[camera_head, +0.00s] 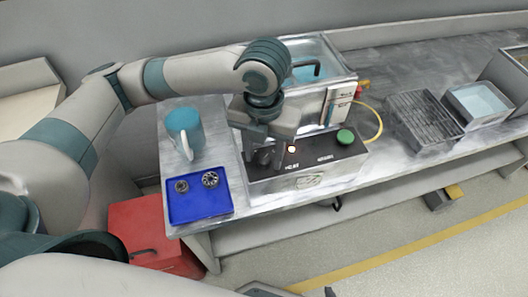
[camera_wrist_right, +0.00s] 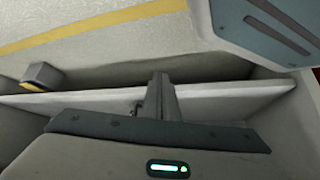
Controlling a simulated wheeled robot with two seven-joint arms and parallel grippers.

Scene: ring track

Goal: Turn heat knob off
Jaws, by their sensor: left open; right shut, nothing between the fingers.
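A control box (camera_head: 310,172) with a dark sloped top panel stands at the front of the metal bench. A black knob (camera_head: 264,157) sits at the left of its panel, partly hidden by my left gripper (camera_head: 262,150).
A blue tray (camera_head: 188,212) with two small metal parts lies left of the box, below a blue mug (camera_head: 184,130). A water bath (camera_head: 322,75) stands behind the box with a yellow hose (camera_head: 378,125). A ribbed block (camera_head: 425,117) and bins stand at right.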

